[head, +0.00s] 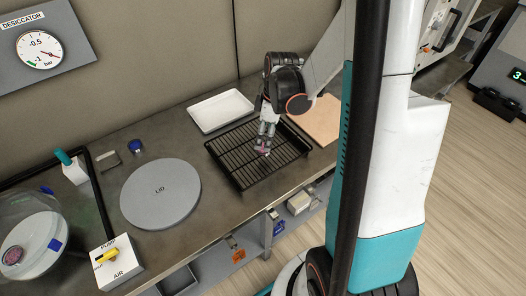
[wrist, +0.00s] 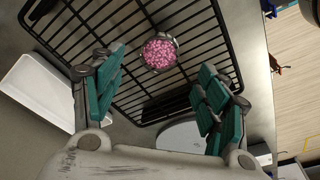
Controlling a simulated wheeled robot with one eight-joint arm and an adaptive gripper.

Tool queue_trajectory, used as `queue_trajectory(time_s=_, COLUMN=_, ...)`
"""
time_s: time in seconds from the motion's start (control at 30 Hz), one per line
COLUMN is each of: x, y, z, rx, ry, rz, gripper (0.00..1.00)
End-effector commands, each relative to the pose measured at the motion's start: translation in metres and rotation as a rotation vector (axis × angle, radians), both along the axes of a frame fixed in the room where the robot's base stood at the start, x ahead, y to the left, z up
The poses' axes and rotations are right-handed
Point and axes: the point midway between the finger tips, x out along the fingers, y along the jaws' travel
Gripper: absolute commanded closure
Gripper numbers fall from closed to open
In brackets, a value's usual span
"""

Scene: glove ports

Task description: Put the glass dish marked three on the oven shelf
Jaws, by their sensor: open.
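A small round glass dish of pink granules (wrist: 160,53) lies on the black wire oven shelf (wrist: 95,30), inside its rim. No number on the dish can be read. In the head view the shelf (head: 235,178) rests on the bench and the dish (head: 264,152) shows only as a bit of pink under my gripper (head: 264,143). In the wrist view my gripper (wrist: 160,88) is open, its teal-padded fingers spread to either side and apart from the dish, which lies just beyond the fingertips.
A white tray (head: 220,110) and a tan board (head: 318,118) flank the shelf. A grey lid (head: 160,194) lies to the left. A clear desiccator bowl (head: 50,215) with another pinkish dish (head: 12,255) stands far left, beside the PUMP/AIR valve box (head: 117,262).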

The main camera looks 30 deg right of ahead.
Motion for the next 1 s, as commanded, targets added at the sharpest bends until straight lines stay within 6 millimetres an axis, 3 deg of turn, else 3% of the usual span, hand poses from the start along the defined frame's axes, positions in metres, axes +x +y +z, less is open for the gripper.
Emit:
queue_trajectory(time_s=0.17, x=0.001, y=0.001, z=-0.012, rx=0.000, ry=0.000, rz=0.000, gripper=0.32)
queue_trajectory(time_s=0.43, x=0.005, y=0.003, z=-0.050, rx=0.000, ry=0.000, rz=0.000, gripper=0.32)
queue_trajectory(time_s=0.7, x=0.005, y=0.004, z=-0.052, rx=0.000, ry=0.000, rz=-0.001, gripper=0.32)
queue_trajectory(time_s=0.9, x=0.005, y=0.003, z=-0.052, rx=0.000, ry=0.000, rz=-0.001, gripper=0.77)
queue_trajectory(time_s=1.0, x=0.005, y=0.003, z=-0.052, rx=0.000, ry=0.000, rz=-0.001, gripper=0.79)
